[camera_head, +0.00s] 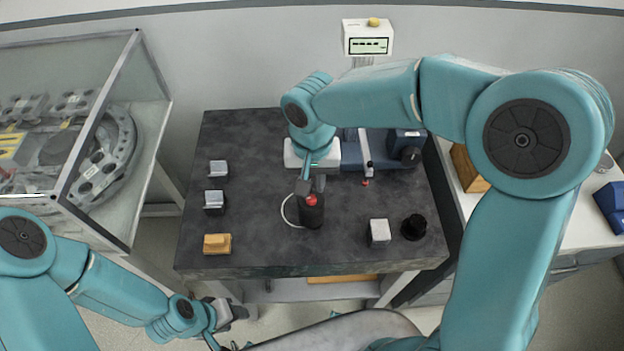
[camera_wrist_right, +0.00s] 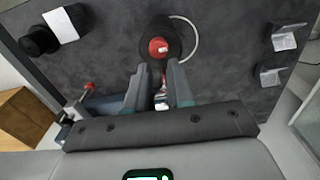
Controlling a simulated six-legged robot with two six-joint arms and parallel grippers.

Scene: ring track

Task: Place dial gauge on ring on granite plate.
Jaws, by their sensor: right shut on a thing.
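A dark round piece with a red top (camera_head: 311,212), which looks like the dial gauge, is upright near the middle of the dark granite plate (camera_head: 265,140). A thin pale cable loops beside it. In the right wrist view, its red top (camera_wrist_right: 158,46) shows just beyond my fingertips. My right gripper (camera_head: 307,186) comes down to it from behind and is shut on it; the exact grip is partly hidden by the fingers (camera_wrist_right: 158,70). I cannot make out a ring under it. My left gripper (camera_head: 230,312) is low at the left, off the plate, its jaws unclear.
Metal blocks (camera_head: 214,201) and an orange block (camera_head: 217,244) line the left side. A pale block (camera_head: 379,232) and a black round piece (camera_head: 414,227) stand front right. A blue instrument (camera_head: 385,150) is behind. A glass case (camera_head: 130,95) is left. The front middle is clear.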

